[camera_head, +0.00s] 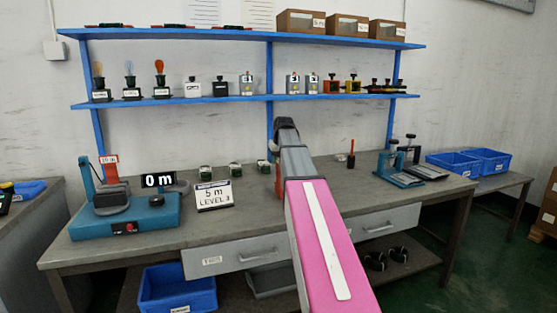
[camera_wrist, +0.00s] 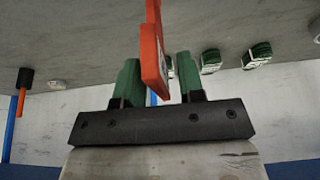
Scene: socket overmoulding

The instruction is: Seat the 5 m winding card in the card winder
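The card winder (camera_head: 150,217) is a teal machine at the left of the bench. Its display (camera_head: 158,180) reads 0 m. A red card with a white label (camera_head: 109,160) stands at its back left. My gripper (camera_wrist: 157,75) has two green fingers on either side of an orange-red card (camera_wrist: 153,68), and a sliver of white label shows on the card's right side. Whether the fingers press on it cannot be told. In the head view a strip of the card (camera_head: 278,180) shows beside my arm's far end; its marking is hidden. A sign (camera_head: 214,195) on the bench reads 5 m.
Several small green-and-white parts (camera_head: 236,170) sit along the back of the bench. A blue frame device (camera_head: 400,168) stands at the right, near blue bins (camera_head: 455,163). Shelves (camera_head: 240,100) hang above. Bare bench lies between the sign and my arm.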

